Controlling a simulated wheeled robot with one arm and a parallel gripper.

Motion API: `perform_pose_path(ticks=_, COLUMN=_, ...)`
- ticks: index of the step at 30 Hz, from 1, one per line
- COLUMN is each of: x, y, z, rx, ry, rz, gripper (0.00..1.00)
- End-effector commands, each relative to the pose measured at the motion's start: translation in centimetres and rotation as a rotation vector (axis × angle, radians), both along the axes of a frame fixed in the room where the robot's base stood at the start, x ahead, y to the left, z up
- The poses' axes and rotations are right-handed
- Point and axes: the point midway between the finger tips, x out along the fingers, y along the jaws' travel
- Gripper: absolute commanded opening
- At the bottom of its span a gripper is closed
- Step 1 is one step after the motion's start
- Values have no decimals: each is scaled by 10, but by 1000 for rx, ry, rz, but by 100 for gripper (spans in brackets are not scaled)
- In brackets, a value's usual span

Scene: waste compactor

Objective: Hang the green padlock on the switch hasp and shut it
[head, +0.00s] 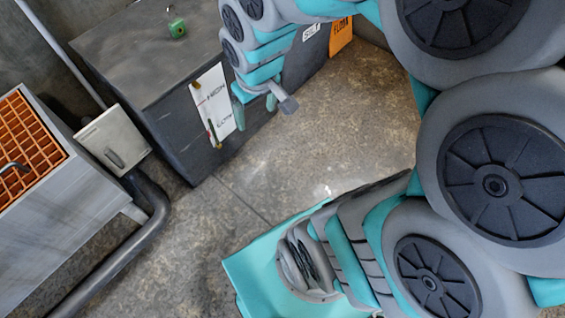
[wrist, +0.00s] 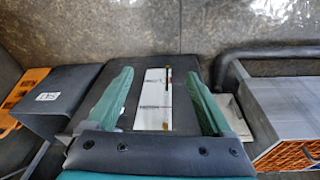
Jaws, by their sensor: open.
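The green padlock (head: 177,27) sits on top of the dark grey cabinet (head: 135,50) in the head view; its shackle looks too small to judge. My gripper (head: 257,95) hangs in front of the cabinet, to the right of its white panel (head: 214,103), and is apart from the padlock. In the wrist view my gripper (wrist: 159,75) has its two green fingers spread with nothing held between them. The white panel (wrist: 153,95) shows beyond them, with small red and yellow parts. I cannot make out which part is the switch hasp.
A pale box (head: 113,140) with a dark handle stands left of the cabinet, above a dark pipe (head: 150,215). A grey machine with an orange grille (head: 25,140) is at far left. An orange sign (head: 341,33) stands at the back. The concrete floor (head: 330,120) is clear.

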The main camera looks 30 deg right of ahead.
Motion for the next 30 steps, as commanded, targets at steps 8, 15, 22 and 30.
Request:
perform_pose_path(ticks=8, x=-130, y=23, z=25, rx=9, ry=289, rz=-116, gripper=85)
perform_pose_path(ticks=15, x=-158, y=30, z=31, rx=22, ry=354, rz=-139, gripper=85)
perform_pose_path(ticks=22, x=-158, y=30, z=30, rx=22, ry=354, rz=-139, gripper=85)
perform_pose_path(ticks=30, x=-157, y=30, z=30, rx=20, ry=353, rz=-138, gripper=85)
